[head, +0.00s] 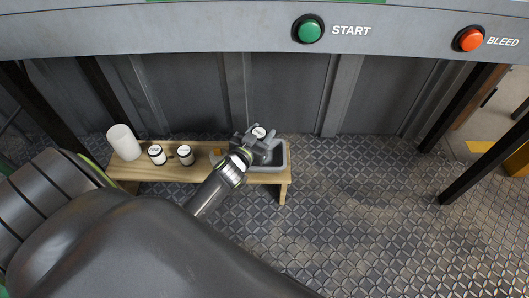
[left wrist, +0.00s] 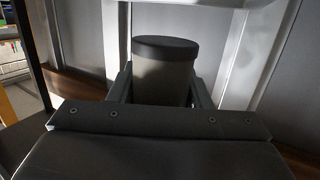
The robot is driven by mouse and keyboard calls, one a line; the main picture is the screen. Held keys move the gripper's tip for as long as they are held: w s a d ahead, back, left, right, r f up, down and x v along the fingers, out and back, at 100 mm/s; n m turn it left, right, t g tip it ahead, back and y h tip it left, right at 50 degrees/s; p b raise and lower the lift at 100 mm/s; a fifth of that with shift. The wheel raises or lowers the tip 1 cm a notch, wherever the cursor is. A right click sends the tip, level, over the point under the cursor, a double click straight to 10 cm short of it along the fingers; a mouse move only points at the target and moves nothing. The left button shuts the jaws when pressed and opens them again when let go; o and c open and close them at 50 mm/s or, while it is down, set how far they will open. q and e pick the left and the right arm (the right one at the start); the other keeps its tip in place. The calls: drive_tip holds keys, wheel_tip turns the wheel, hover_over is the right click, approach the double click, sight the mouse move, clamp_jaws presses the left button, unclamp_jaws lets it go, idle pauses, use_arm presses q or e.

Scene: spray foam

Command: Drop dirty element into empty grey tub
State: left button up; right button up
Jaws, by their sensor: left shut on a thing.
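My left gripper (head: 260,143) is over the grey tub (head: 281,157) at the right end of a low wooden bench. It is shut on a small cylinder, the dirty element (head: 259,132), whose pale round face shows in the head view. In the left wrist view the element (left wrist: 164,82) has a dark cap and a greyish, shaded body between the two fingers. The gripper and arm hide much of the tub, so I cannot tell how far the element is above its floor. My right gripper is not in view.
On the wooden bench (head: 286,178) stand a white cylinder (head: 123,142), a labelled jar (head: 156,155) and another jar (head: 185,155). A ribbed metal wall is behind. Above is a panel with a green START button (head: 310,31) and a red BLEED button (head: 469,40).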

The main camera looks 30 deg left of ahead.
use_arm(q)
drive_tip(key=o, duration=1.1)
drive_tip(key=s+d+r, duration=0.1)
drive_tip(key=s+r, duration=0.1)
drive_tip(key=s, duration=1.5)
drive_tip(key=shift+d+r+p, duration=0.15)
drive_tip(key=shift+r+p, duration=0.15)
drive_tip(key=shift+p, duration=0.05)
drive_tip(key=shift+s, duration=0.1)
